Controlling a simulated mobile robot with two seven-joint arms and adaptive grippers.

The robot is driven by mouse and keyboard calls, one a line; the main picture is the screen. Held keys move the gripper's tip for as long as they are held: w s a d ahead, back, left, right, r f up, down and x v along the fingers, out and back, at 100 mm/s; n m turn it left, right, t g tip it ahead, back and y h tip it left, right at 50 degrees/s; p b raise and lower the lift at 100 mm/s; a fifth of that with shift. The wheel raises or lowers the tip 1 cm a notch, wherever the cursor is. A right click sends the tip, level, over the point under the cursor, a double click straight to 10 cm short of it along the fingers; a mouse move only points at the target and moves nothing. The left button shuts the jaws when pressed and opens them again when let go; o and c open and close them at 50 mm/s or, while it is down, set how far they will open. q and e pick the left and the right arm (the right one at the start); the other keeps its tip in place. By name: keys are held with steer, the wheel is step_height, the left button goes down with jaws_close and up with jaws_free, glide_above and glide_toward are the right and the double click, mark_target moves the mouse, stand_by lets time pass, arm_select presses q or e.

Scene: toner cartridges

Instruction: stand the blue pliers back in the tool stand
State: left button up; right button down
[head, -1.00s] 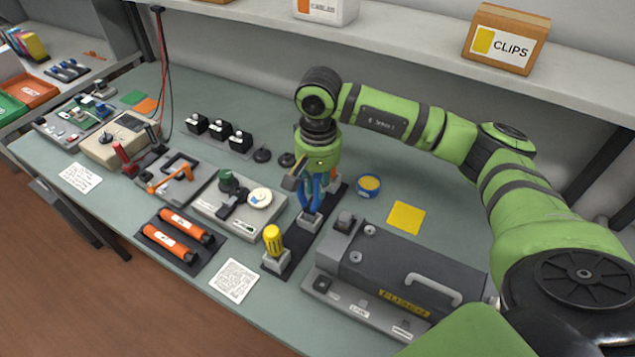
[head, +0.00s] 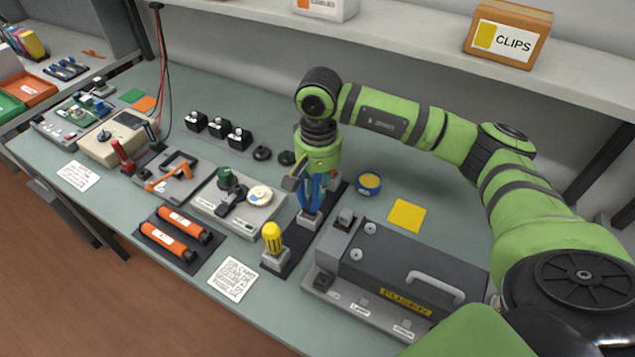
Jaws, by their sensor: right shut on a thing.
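The blue pliers (head: 309,200) are upright at the middle holder of the tool stand (head: 291,262), with their lower end at the grey socket. I cannot tell how deep they sit in it. My right gripper (head: 313,180) points down from above and is shut on the pliers; its fingers are partly hidden by the arm and the pliers. A yellow-handled tool (head: 272,238) stands in the stand's front socket. An orange item shows in part behind the gripper at the stand's far end. My left gripper is not in view.
A dark grey machine with a handle (head: 410,270) stands just right of the stand. A grey fixture with a white disc (head: 238,203) is close on the left. A blue-and-yellow round tin (head: 369,184) and a yellow sheet (head: 407,215) lie at right. A shelf overhangs the back.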

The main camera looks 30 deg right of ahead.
steer(key=shift+f, duration=0.2)
steer(key=c, duration=1.1)
jaws_free()
step_height(320, 180, up, 12)
steer(key=shift+s+r, duration=0.1)
